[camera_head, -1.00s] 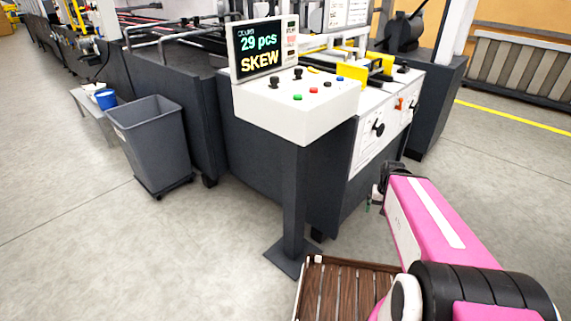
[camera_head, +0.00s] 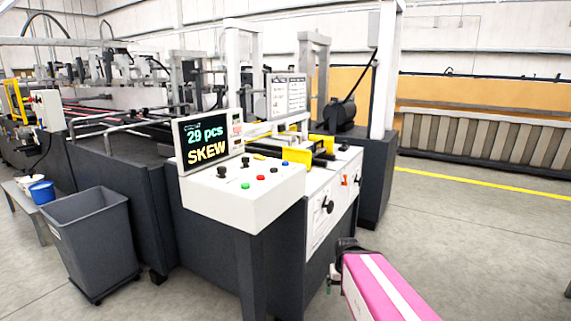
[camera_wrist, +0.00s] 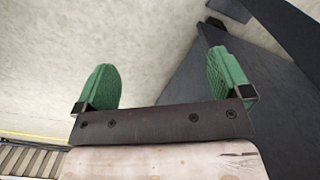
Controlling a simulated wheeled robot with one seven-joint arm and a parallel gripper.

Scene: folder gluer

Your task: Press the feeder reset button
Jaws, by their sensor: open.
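The white control console (camera_head: 235,215) stands on a dark post in the head view. Its top carries a green button (camera_head: 245,186), a red button (camera_head: 260,177), a blue button (camera_head: 285,168) and black knobs (camera_head: 221,173). No readable label shows which one is the feeder reset. My gripper (camera_wrist: 163,82) is open and empty, its two green fingers wide apart over pale floor in the wrist view. In the head view my gripper (camera_head: 329,283) is small and partly hidden by my wrist, low and to the right of the console, away from the buttons.
A screen (camera_head: 208,140) on the console reads "29 pcs SKEW". The dark machine side with a white panel (camera_head: 331,207) stands right of the console. A grey bin (camera_head: 90,240) is at left. Floor at right (camera_head: 480,235) is clear. A dark structure (camera_wrist: 240,110) lies beside my fingers.

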